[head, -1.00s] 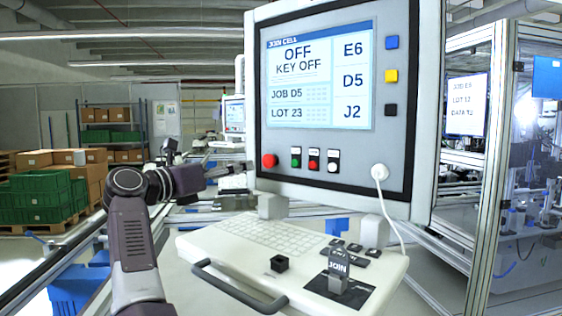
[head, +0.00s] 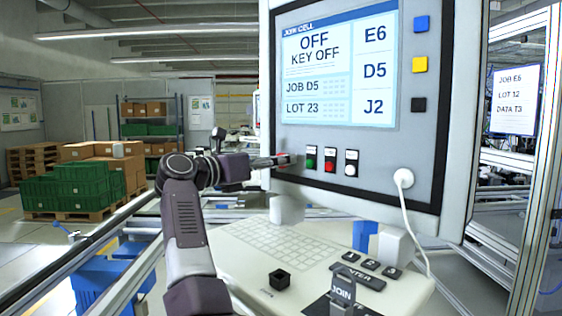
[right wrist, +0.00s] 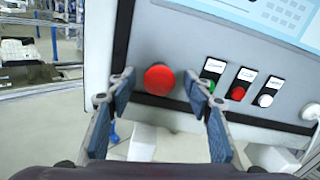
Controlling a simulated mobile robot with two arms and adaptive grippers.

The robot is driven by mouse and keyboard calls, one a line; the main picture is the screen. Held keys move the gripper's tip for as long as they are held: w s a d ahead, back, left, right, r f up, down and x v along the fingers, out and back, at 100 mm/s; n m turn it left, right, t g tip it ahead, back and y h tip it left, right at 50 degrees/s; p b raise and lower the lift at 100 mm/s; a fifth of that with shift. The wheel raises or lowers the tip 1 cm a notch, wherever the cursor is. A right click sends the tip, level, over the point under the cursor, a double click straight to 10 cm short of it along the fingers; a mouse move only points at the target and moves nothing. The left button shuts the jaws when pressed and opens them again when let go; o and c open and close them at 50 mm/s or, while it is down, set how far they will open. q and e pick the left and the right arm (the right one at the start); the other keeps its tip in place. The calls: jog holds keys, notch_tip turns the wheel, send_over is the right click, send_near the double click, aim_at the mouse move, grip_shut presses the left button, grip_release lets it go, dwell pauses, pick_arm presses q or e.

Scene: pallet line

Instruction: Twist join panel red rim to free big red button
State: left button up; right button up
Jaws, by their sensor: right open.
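In the head view my gripper mostly hides the button. My right gripper (right wrist: 157,82) is open, with one blue-padded finger on each side of the button. Gaps show between the fingers and the button. In the head view the right gripper (head: 283,160) is at the panel's lower-left front. My left gripper is out of view.
Small green (right wrist: 212,68), red (right wrist: 239,90) and white (right wrist: 266,98) buttons sit right of the big one. Below the screen is a keyboard shelf (head: 235,250) with a black block (head: 279,279) and a JOIN tag (head: 342,293). A white cable (head: 417,235) hangs at right.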

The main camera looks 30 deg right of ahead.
jog(key=shift+a+r, duration=0.1)
jog(key=shift+a, duration=0.25)
jog(key=c, duration=0.6)
jog(key=shift+d, duration=0.1)
jog(key=shift+c, duration=2.8)
jog(key=shift+m, duration=0.3)
jog(key=m+p, duration=0.1)
jog(key=m, duration=0.2)
jog(key=shift+s, duration=0.1)
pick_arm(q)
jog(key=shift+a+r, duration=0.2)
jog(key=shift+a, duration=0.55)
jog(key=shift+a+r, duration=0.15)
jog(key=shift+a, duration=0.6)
pick_arm(e)
jog(key=shift+m, duration=1.6)
